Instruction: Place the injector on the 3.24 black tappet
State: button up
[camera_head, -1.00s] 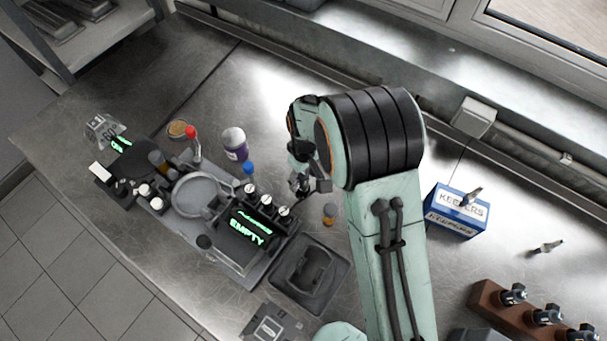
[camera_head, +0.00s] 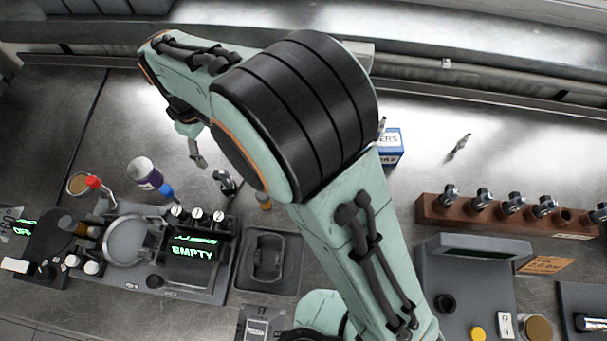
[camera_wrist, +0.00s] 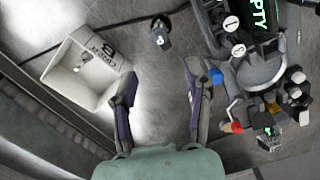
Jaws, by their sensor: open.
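My gripper (camera_wrist: 161,72) is open, with nothing between its fingers in the wrist view. In the head view one finger of it (camera_head: 197,155) shows above the bench, left of the big black arm joint. A small dark upright piece (camera_wrist: 160,32) stands beyond the fingertips, apart from them; it also shows in the head view (camera_head: 226,183), behind the dials of the grey device. I cannot read a size on it. A slim dark metal part (camera_head: 458,146), possibly the injector, lies on the bench at upper right. A wooden rack (camera_head: 432,212) holds several dark parts at right.
The grey device (camera_head: 215,287) with an EMPTY display is at lower left. A blue keepers box (camera_head: 390,148) is partly behind my arm. An open white box (camera_wrist: 62,72) lies left of the fingers.

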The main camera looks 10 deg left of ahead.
jog(key=s+d+r+m, duration=0.1)
jog(key=d+r+m, duration=0.3)
jog(key=d, duration=0.6)
jog(key=s+d+r+m, duration=0.1)
jog(key=d+r+m, duration=0.25)
jog(key=d, duration=0.55)
jog(key=s+d+m, duration=0.6)
jog(key=s+d, duration=0.4)
jog(key=s, duration=0.1)
jog(key=shift+s+f+y, duration=0.35)
jog(key=shift+f+y, duration=0.05)
jog(key=shift+f, duration=0.05)
